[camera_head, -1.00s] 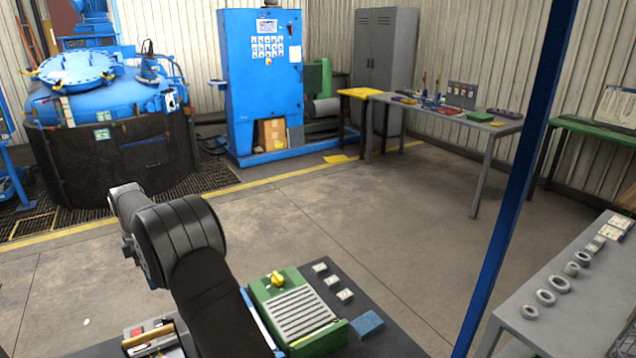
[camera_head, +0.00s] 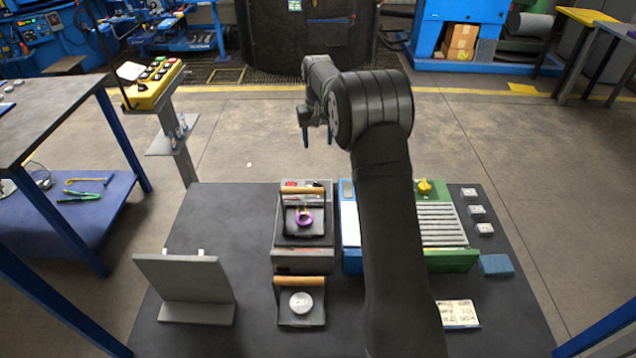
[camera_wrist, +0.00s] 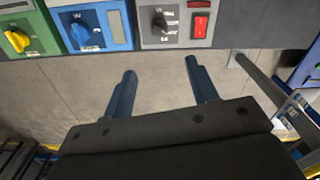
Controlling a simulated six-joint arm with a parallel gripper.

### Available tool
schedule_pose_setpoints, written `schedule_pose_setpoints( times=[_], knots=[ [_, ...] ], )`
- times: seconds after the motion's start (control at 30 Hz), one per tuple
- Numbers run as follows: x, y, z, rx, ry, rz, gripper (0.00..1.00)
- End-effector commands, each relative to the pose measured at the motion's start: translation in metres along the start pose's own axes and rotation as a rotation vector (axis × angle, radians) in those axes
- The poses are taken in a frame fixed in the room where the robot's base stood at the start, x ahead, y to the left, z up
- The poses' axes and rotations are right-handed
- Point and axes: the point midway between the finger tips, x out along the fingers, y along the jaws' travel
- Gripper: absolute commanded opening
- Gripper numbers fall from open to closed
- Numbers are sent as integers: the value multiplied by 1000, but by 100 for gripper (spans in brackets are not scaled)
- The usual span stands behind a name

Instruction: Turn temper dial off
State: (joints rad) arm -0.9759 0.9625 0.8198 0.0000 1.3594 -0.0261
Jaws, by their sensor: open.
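In the head view my gripper (camera_head: 318,138) hangs beyond the far edge of the dark table, fingers down. In the wrist view my gripper (camera_wrist: 160,68) is open and empty, its fingertips apart from three control boxes. The grey box (camera_wrist: 175,8) carries a black dial (camera_wrist: 158,27) and a red switch (camera_wrist: 200,25). The blue box (camera_wrist: 118,30) has a dial (camera_wrist: 80,33). The green box (camera_wrist: 38,35) has a yellow knob (camera_wrist: 17,40), which also shows in the head view (camera_head: 425,186). I cannot read which dial is marked temper.
A tray with a purple ring (camera_head: 304,218) sits on the grey box. A second tray (camera_head: 303,316) holds a round disc. A grey stand (camera_head: 185,280) is at left. My arm hides part of the blue box. A yellow button panel (camera_head: 155,85) stands far left.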

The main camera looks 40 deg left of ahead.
Motion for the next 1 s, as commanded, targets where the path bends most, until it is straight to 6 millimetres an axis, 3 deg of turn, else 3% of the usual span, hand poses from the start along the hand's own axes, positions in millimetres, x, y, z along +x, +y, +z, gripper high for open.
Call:
schedule_pose_setpoints(
  times=[0.3,0.5,0.77,1.0],
  knots=[
    [6,0,0,655,0,0,53],
    [8,0,0,924,0,0,53],
    [18,0,1,1006,-3,1,53],
    [63,0,1,1004,-4,2,53]
  ],
)
